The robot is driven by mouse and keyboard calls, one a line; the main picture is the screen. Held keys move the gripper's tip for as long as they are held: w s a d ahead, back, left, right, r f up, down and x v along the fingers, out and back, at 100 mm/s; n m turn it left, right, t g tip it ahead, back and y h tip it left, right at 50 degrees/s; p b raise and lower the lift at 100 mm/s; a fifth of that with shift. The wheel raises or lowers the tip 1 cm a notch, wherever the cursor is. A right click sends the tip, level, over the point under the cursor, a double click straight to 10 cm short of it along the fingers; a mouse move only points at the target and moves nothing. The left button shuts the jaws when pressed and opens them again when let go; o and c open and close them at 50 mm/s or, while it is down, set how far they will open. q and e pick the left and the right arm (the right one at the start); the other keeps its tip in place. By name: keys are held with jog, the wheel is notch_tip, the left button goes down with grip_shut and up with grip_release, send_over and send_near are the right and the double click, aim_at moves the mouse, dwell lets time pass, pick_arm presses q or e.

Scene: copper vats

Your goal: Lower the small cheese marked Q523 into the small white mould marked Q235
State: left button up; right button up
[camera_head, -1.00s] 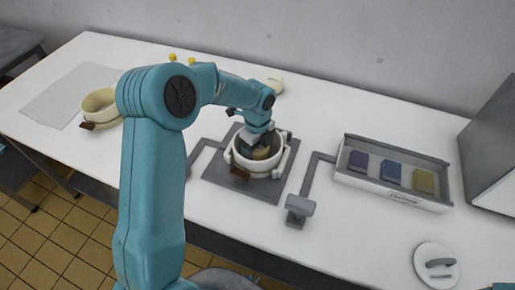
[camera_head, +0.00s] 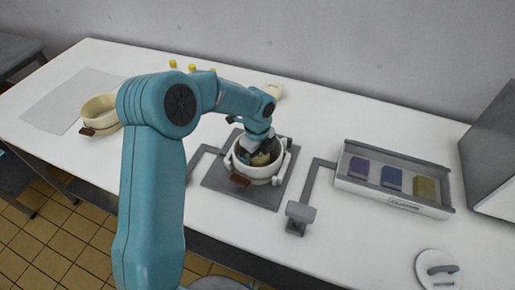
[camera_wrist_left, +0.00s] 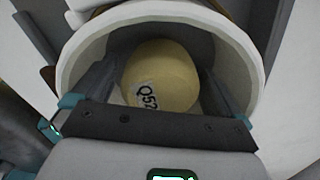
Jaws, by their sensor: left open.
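The small cheese (camera_wrist_left: 165,75) is pale yellow and round, with a white label whose visible part reads "Q52". It sits inside the white round mould, whose rim (camera_wrist_left: 160,10) surrounds it in the left wrist view. In the head view the mould (camera_head: 258,178) stands on a grey plate in the middle of the table, with a brown tag on its front; its marking is not readable. My left gripper (camera_head: 259,148) reaches down into the mould from above. Its fingers are open, one on each side of the cheese (camera_head: 261,159). Whether they touch it is unclear. My right gripper is out of view.
The grey plate (camera_head: 222,182) has side clamps around the mould. A grey post (camera_head: 299,215) stands to its right. A tray (camera_head: 392,197) with three coloured blocks lies further right, near a round lid (camera_head: 437,268). Another cream mould (camera_head: 98,112) stands at the left.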

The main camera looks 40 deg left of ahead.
pick_arm(q)
notch_tip(320, 180, up, 16)
dwell(0.3)
